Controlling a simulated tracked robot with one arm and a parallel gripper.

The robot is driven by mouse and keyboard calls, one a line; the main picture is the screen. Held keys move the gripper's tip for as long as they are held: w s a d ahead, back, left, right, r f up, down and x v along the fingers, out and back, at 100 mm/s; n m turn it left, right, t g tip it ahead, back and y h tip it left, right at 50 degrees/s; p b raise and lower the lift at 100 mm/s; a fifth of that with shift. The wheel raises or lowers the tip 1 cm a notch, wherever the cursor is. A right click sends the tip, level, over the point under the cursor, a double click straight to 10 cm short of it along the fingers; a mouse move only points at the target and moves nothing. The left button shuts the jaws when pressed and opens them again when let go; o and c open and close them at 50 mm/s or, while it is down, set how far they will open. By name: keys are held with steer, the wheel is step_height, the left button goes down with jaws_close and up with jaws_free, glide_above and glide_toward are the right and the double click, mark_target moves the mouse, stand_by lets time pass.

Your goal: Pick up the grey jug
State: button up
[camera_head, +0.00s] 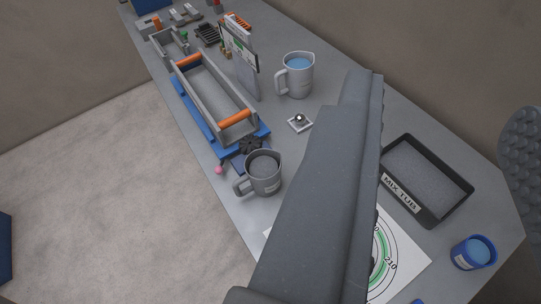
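A grey jug (259,184) with dark grey contents stands upright on the bench near its front edge, its handle to the left. A second, lighter grey jug (299,84) with blue contents stands upright further back. My gripper (364,80) is the long dark grey form reaching up through the middle of the picture. Its far end lies to the right of both jugs in the picture, and I see no jug held in it. Its fingers cannot be made out separately, so open or shut does not show. It hides part of the bench.
A grey carrier with orange grips (197,88) sits on a blue base left of the jugs. A black mix tub (438,222), a blue cup (472,254) and a printed dial sheet (408,262) are at right. A small white square piece (300,124) lies between the jugs.

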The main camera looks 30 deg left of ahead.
steer(key=shift+w+a+r, duration=0.1)
steer(key=shift+w, duration=0.25)
steer(key=o, duration=0.5)
steer(key=shift+w, duration=0.1)
steer(key=o, duration=0.9)
steer(key=shift+n+g+y, duration=0.3)
steer(key=shift+y, duration=0.1)
steer(key=w+f, duration=0.1)
steer(key=w+a+f, duration=0.1)
steer(key=f, duration=0.1)
steer(key=shift+w, duration=0.25)
steer(key=n+g+y+p, duration=0.1)
steer(key=n+g+y, duration=0.35)
steer(key=g, duration=0.25)
glide_toward(262, 162)
steer(key=shift+n+h, duration=0.45)
steer(key=shift+a+b+x, duration=0.15)
steer(key=shift+b+x, duration=0.25)
steer(key=shift+x, duration=1)
steer(key=shift+a+b+x, duration=0.15)
steer(key=shift+b+x, duration=0.2)
steer(key=shift+x, duration=1.05)
